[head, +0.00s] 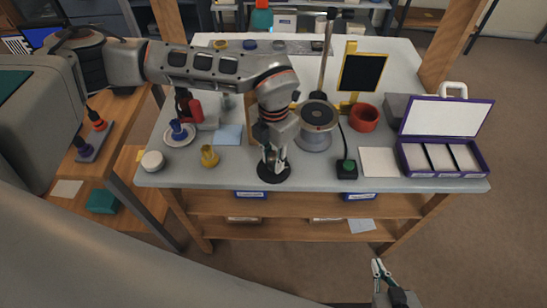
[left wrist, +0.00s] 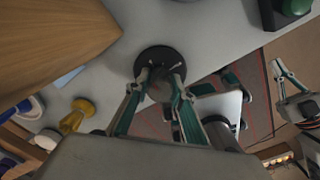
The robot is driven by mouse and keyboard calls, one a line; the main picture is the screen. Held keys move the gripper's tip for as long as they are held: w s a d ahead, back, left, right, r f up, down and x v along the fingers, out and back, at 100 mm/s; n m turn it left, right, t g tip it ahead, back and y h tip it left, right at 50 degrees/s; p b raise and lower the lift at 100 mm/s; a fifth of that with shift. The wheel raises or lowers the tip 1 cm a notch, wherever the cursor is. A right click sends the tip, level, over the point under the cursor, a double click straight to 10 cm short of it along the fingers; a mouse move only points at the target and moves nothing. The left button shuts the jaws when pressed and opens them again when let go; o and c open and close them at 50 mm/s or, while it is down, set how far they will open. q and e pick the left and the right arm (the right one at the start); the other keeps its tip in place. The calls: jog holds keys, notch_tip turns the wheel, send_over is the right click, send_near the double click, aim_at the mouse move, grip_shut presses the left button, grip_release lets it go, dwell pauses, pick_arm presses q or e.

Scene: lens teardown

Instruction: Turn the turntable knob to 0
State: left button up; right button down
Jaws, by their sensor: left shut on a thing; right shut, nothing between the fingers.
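The turntable knob (left wrist: 160,87) stands on a round black base (head: 274,178) at the front edge of the table. My left gripper (head: 273,158) points down over it and is shut on the knob. In the left wrist view the left fingers (left wrist: 162,74) sit on either side of it, in front of the black disc (left wrist: 155,56). The fingers hide most of the knob, and I cannot read its setting. A grey turntable (head: 315,137) with a dark round top stands just behind to the right. My right gripper (head: 381,268) is shut and empty, low in front of the table.
A black box with a green button (head: 347,168) stands right of the knob. A yellow object (head: 209,156) and a white round container (head: 153,161) are to the left. A white sheet (head: 379,162), a red bowl (head: 364,118) and an open purple case (head: 440,172) lie right.

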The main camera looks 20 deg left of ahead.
aim_at(273, 155)
pick_arm(q)
jog(key=o, duration=1.1)
jog(key=shift+r, duration=0.25)
notch_tip(273, 155, up, 12)
jog(key=shift+f, duration=0.2)
jog(key=shift+s+f, duration=0.1)
